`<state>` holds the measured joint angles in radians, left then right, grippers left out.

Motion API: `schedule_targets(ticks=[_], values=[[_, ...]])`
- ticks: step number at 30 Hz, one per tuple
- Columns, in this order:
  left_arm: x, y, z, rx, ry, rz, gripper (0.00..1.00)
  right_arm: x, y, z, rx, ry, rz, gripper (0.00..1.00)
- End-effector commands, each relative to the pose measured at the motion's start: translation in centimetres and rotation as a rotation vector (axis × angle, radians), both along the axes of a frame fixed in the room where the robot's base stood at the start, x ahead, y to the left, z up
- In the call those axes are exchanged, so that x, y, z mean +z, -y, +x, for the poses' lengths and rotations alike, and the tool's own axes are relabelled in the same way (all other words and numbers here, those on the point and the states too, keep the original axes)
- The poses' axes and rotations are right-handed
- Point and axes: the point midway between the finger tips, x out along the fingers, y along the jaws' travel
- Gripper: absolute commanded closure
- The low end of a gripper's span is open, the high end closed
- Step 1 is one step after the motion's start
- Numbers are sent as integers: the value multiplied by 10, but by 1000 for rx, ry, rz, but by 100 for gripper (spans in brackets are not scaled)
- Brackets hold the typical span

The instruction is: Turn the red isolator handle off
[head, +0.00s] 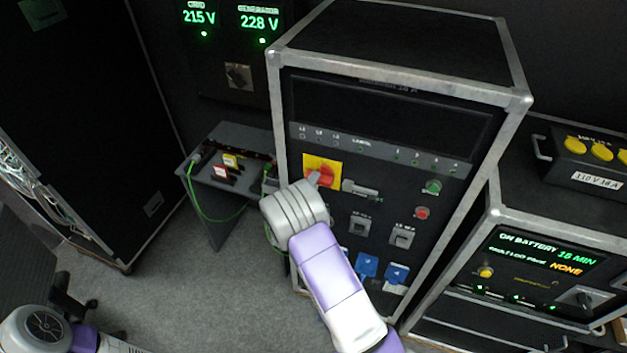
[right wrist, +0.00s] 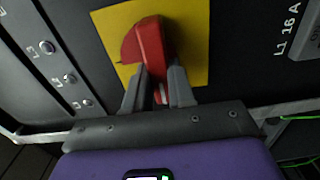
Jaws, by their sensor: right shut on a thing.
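The red isolator handle (head: 326,175) sits on a yellow plate (head: 309,161) on the front of the tall rack case. In the right wrist view the red handle (right wrist: 150,42) stands out from the yellow plate (right wrist: 196,40). My right gripper's grey fingers (right wrist: 156,92) are shut on the handle's near end, one on each side. The handle's pivot is partly hidden behind its red body. My left arm shows only at the lower left of the head view, and its gripper is out of sight.
Beside the yellow plate is a grey latch-like part (head: 360,189), with green (head: 433,187) and red (head: 422,213) buttons further right. Blue sockets (head: 367,266) lie below, near my right forearm. A small table (head: 225,172) with a green cable stands left.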

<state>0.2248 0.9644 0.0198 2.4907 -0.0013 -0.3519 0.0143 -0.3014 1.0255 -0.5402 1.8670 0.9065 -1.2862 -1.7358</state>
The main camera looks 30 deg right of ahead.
Motion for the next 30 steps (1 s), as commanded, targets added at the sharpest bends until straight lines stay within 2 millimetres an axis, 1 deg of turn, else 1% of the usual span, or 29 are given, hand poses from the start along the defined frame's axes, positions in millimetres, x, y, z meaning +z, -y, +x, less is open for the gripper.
schedule_targets(ticks=[1, 17, 18, 22, 23, 30], values=[[1, 0, 0, 0, 0, 0, 57, 3, 1, 1, -2, -3, -12, 100], [2, 0, 0, 0, 0, 0, 57, 2, 2, 0, -4, -21, -29, 100], [2, 0, 0, 0, 0, 0, 57, 2, 2, 0, -4, -21, -29, 73], [2, 0, 0, 0, 0, 0, 57, 2, 2, 0, -3, -22, -27, 53], [2, 0, 0, 0, 0, 0, 57, 1, 2, 0, -3, -23, -26, 51], [2, 0, 0, 0, 0, 0, 57, 0, 1, 0, -1, -24, -23, 51]])
